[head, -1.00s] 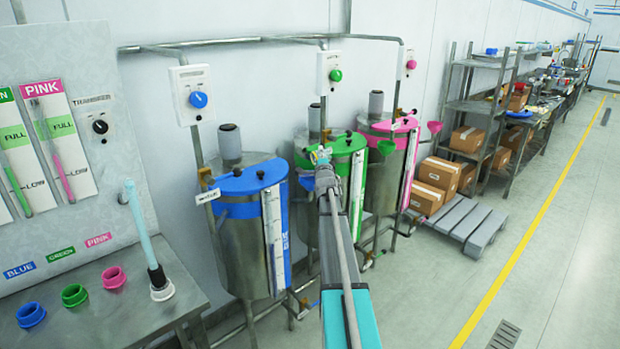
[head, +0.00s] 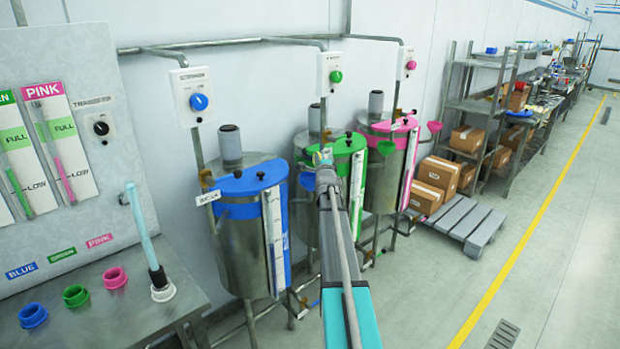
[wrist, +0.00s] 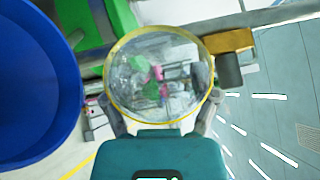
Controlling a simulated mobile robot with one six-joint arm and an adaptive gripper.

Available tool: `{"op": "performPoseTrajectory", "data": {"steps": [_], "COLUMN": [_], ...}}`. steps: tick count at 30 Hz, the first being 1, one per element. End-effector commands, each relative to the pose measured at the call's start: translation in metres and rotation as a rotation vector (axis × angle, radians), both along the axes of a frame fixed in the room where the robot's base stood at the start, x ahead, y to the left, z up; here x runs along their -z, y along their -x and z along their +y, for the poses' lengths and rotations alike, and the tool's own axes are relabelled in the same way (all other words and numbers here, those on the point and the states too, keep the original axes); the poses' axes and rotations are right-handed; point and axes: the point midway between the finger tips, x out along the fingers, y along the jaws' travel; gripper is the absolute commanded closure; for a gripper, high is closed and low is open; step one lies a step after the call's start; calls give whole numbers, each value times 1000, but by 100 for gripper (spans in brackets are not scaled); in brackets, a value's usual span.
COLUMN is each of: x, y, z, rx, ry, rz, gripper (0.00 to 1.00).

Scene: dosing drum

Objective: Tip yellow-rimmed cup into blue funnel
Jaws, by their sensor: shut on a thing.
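My gripper (wrist: 160,118) is shut on the clear cup with a yellow rim (wrist: 118,52). The cup's round rim faces the wrist camera; whether the shapes seen inside it are contents or background, I cannot tell. The blue funnel (wrist: 35,85) is large at the left of the wrist view, beside the cup with a small gap between them. In the head view my gripper (head: 324,170) is in front of the green-lidded drum, with the cup (head: 322,157) small at its tip. The blue funnel (head: 307,181) shows just left of it, partly hidden by my gripper.
The blue-lidded drum (head: 235,240) stands left of my arm, the green-lidded drum (head: 342,145) behind it, and the pink-lidded drum (head: 390,125) farther right. A yellow-brown fitting (wrist: 228,42) is close to the cup's right side. The floor to the right is open.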

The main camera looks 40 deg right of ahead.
Motion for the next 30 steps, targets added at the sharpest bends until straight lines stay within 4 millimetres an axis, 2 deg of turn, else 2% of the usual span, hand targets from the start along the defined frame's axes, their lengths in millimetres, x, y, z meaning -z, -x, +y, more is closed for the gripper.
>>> {"op": "performPoseTrajectory", "data": {"steps": [13,24,30], "x": [2,8,6], "y": [0,3,3], "z": [-1,-16,-15], "rx": [0,4,-1], "ry": [-46,-194,-217], "rz": [-10,-44,-51], "gripper": [72,72,72]}}
